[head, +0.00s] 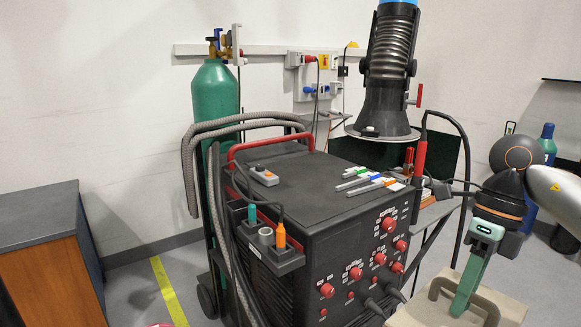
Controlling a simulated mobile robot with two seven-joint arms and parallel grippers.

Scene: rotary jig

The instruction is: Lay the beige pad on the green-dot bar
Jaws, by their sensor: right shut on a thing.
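The beige pad (415,315) is at the bottom right, cut off by the lower picture edge, with a dark handle on top. My right gripper (464,302) comes down from the right and is shut on the pad at its handle. The fingertips are partly hidden at the handle. Small light bars with coloured marks lie on top of the black welding machine. One, the green-dot bar (351,184), shows a green mark near it; the marks are small, and exactly which bar bears the green one is hard to tell. The pad is apart from the bars. My left gripper is not in view.
The black welding machine (300,195) has a red handle, knobs and front cables. A grey control box (264,175) lies on its top. A black extraction hood (384,110) hangs above the bars. A green gas cylinder (214,92) stands behind, a cabinet (45,230) at left.

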